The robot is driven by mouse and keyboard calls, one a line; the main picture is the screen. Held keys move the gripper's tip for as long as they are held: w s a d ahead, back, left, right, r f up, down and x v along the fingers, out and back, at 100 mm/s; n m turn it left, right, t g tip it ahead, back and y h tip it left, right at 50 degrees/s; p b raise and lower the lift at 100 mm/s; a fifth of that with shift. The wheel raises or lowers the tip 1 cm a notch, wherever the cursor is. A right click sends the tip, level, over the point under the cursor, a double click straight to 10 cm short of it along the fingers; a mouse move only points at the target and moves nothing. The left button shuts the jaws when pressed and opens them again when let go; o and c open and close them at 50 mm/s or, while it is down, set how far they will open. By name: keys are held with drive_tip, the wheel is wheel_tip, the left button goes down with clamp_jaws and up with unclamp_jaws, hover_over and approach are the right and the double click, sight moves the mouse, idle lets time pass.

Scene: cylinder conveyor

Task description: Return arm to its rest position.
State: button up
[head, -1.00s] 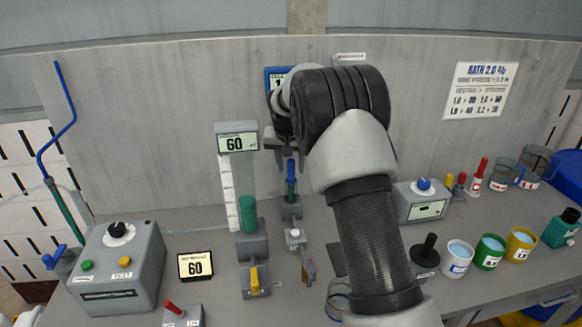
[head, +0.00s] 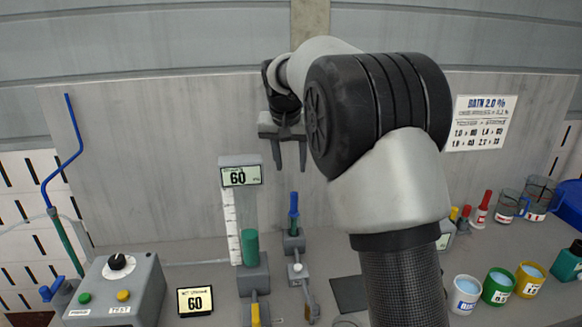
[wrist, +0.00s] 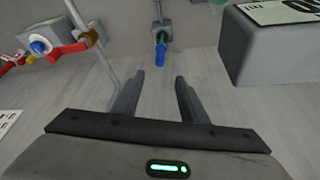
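My gripper (head: 289,154) hangs above the bench in the head view, in front of the grey back panel, with its two fingers apart and nothing between them. In the wrist view my gripper (wrist: 160,85) also shows its two fingers spread and empty. A blue-topped valve or tube (head: 294,212) stands upright below the gripper in the head view, apart from it. The same blue piece (wrist: 161,48) shows beyond the fingertips in the wrist view. My arm covers part of the bench's right half.
A grey box with a black knob (head: 117,263) is at left. A green cylinder (head: 250,247) stands beside a scale with a display reading 60 (head: 240,176). Paint-like cups (head: 498,287) and beakers (head: 540,197) are at right. A printed sheet (head: 481,122) is on the panel.

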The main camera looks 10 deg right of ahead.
drive_tip(key=shift+s, duration=0.1)
drive_tip(key=s+d+r+n+p, duration=0.1)
drive_tip(key=s+r, duration=0.3)
drive_tip(key=s, duration=0.2)
drive_tip(key=s+d+r+p, duration=0.1)
drive_tip(key=s+r, duration=0.2)
drive_tip(key=s, duration=0.3)
drive_tip(key=s+f+n+t+y+p, duration=0.1)
drive_tip(key=s+f, duration=0.3)
drive_tip(key=s, duration=2.2)
drive_tip(key=shift+s+n+p, duration=0.15)
drive_tip(key=shift+n+p, duration=0.4)
drive_tip(key=shift+n, duration=0.25)
